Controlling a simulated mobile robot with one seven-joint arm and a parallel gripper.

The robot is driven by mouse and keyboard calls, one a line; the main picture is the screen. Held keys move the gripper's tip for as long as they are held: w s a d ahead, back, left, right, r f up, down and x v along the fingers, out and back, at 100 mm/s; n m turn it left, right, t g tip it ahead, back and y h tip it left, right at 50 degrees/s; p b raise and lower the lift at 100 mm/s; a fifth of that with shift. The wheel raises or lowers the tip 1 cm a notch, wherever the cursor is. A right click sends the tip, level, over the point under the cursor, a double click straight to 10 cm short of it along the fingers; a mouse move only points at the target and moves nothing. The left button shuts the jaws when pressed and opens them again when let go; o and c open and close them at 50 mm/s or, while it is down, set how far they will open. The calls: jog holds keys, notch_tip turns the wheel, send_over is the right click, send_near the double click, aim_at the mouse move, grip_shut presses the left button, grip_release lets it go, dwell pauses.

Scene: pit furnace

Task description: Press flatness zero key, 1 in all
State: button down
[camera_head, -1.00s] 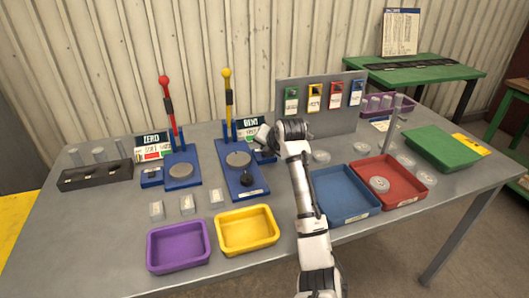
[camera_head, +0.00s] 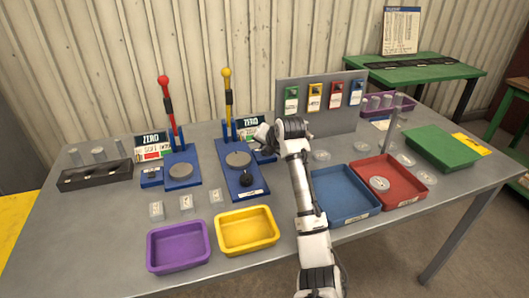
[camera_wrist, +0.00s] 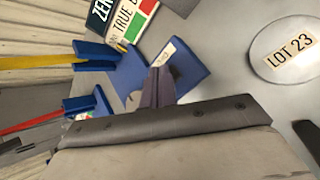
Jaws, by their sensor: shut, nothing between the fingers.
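The flatness station is the blue press with the yellow-knobbed lever (camera_head: 227,90); its display (camera_head: 250,122) reads ZERO. A small blue key box (camera_head: 266,158) stands at its right, partly hidden by my gripper (camera_head: 260,148). In the wrist view the blue box (camera_wrist: 193,75) bears a small pale label. My gripper (camera_wrist: 160,72) is shut and empty, its fingertips over or against that box; I cannot tell whether they touch it. The display also shows in the wrist view (camera_wrist: 125,18), with green and red patches.
A similar blue press with a red lever (camera_head: 166,95) stands to the left, its display also reading ZERO. Purple (camera_head: 178,268) and yellow (camera_head: 246,248) trays lie in front. Blue (camera_head: 345,215) and red (camera_head: 405,202) trays lie right. A grey tag panel (camera_head: 345,125) stands behind.

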jog(key=shift+r+p, duration=1.45)
jog(key=shift+r, duration=1.2)
jog(key=shift+f, duration=0.15)
